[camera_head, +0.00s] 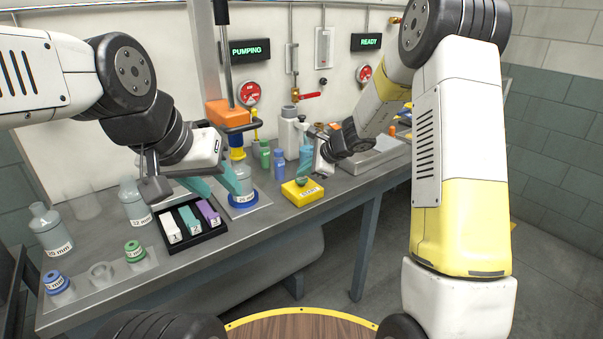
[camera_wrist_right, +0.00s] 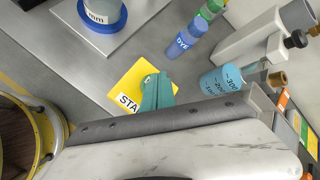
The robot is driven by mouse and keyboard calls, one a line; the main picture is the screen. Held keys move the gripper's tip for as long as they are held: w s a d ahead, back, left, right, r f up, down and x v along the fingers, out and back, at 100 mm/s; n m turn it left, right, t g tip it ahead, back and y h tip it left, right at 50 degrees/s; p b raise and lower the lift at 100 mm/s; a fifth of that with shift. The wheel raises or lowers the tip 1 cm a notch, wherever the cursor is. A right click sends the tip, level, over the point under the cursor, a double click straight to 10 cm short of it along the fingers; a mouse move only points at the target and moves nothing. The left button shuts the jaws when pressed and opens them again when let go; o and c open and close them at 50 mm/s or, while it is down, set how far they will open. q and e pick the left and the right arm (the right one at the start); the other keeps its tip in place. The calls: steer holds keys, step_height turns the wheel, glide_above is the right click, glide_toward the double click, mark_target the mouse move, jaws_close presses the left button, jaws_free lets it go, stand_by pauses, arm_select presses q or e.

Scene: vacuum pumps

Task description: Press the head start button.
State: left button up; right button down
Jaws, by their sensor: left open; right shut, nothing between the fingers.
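The start button is a yellow box (camera_head: 300,194) with a green button (camera_head: 302,182) on top, near the front edge of the bench. In the right wrist view the yellow box (camera_wrist_right: 124,84) shows part of its START label. My right gripper (camera_head: 305,172) is shut and empty, pointing down over the box. Its teal fingers (camera_wrist_right: 155,90) overlap the button area in the wrist view; I cannot tell whether they touch the button. My left gripper (camera_head: 224,190) is open, its teal fingers beside a glass vessel on a blue ring (camera_head: 242,202).
A black tray (camera_head: 193,236) with numbered white, teal and purple blocks lies below my left gripper. Glass vessels (camera_head: 50,231) stand at the left. Dye bottles (camera_head: 279,164) stand behind the button. An orange-headed stand (camera_head: 227,113) rises above. Signs read PUMPING (camera_head: 245,50) and READY (camera_head: 370,41).

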mark_target(304, 179)
steer(key=shift+r, duration=0.45)
steer(key=shift+r, duration=2.55)
